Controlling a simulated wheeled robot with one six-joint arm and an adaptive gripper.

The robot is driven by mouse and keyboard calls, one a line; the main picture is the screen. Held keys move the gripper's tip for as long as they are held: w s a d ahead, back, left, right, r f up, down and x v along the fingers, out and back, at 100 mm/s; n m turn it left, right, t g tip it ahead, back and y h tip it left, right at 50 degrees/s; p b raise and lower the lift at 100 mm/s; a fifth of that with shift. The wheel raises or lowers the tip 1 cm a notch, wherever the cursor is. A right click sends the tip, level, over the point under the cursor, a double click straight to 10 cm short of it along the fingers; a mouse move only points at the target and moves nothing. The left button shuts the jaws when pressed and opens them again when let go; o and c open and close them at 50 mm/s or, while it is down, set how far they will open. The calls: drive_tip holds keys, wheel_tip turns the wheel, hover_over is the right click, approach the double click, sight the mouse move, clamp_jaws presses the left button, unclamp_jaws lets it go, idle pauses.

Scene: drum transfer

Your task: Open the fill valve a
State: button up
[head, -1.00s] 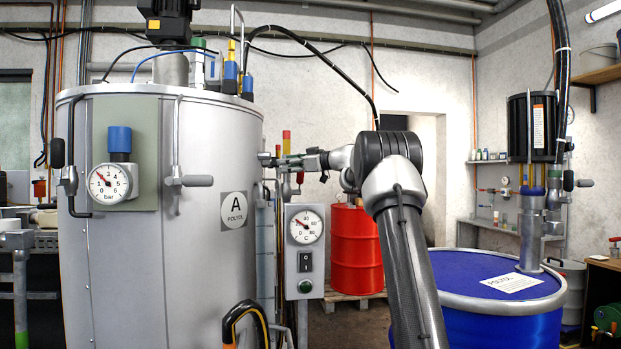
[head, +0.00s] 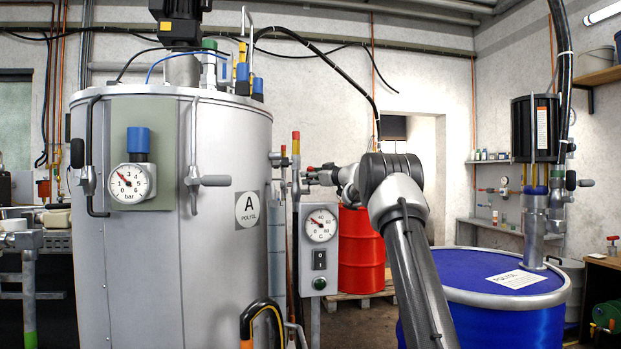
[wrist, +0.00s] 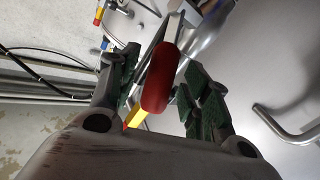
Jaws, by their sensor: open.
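The fill valve a appears as a lever with a dark red grip (wrist: 165,78) in the wrist view. Its grip lies between the two green-padded fingers of my gripper (wrist: 160,88). The fingers are open, with a visible gap on the right side; contact on the left is unclear. In the head view my gripper (head: 322,176) is beside the pipework to the right of the grey polyol tank A (head: 190,250). The valve is small there, a red spot (head: 311,168) by the gripper tip. The valve body is mostly hidden.
A gauge box (head: 319,258) stands just below my gripper. A vertical pipe with a red and yellow end (head: 296,145) rises close by. A red drum (head: 361,250) is behind, and a blue drum (head: 480,310) stands at the right. A bent grey handle (wrist: 285,125) shows in the wrist view.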

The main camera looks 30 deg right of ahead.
drive_tip(key=shift+w+a, duration=0.15)
drive_tip(key=shift+w, duration=0.45)
drive_tip(key=shift+c, duration=0.5)
clamp_jaws()
